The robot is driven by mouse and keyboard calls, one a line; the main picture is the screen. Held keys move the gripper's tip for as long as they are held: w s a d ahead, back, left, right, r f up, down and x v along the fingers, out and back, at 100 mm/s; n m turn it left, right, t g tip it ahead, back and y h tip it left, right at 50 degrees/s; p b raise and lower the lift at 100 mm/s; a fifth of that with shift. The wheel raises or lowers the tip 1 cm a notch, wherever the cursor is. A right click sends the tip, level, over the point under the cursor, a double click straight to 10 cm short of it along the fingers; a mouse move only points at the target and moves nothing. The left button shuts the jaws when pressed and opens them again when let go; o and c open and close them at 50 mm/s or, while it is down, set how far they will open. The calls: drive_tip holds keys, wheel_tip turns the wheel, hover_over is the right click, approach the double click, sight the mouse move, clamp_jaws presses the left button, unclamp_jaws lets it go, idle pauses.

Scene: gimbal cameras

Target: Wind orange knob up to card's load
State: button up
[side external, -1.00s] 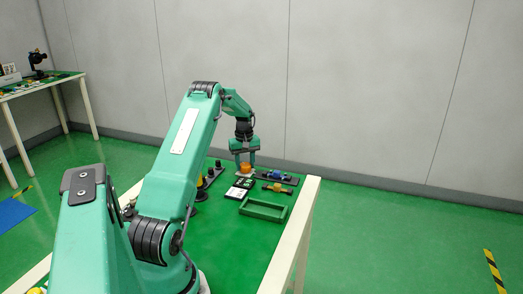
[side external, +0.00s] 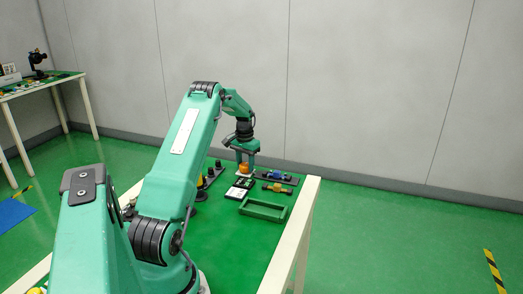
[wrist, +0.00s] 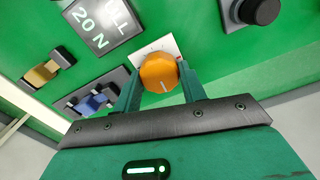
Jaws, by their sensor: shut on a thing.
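The orange knob (wrist: 158,73) sits on a white dial plate (wrist: 166,45) with tick marks in the wrist view; a pale line runs across the knob's face. It also shows small in the side external view (side external: 244,169). My gripper (wrist: 158,80) is shut on the knob, one green finger on each side. In the side external view my gripper (side external: 245,164) stands over the knob, pointing down. The card (wrist: 103,22) lies flat beside the knob and reads "20 N", with a partly cut-off word. Part of the dial scale is hidden behind the knob and fingers.
A blue-clamped piece (wrist: 91,102) on a dark plate and a yellow one (wrist: 41,74) lie left of the knob in the wrist view. A black round knob (wrist: 260,10) is at upper right. A green tray (side external: 264,209) stands near the table's right edge.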

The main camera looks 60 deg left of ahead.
sight(246, 165)
drive_tip(key=m, duration=0.4)
drive_tip(key=shift+r+m, duration=0.1)
drive_tip(key=shift+m, duration=2.2)
drive_tip(key=o, duration=1)
drive_tip(key=shift+r, duration=3.9)
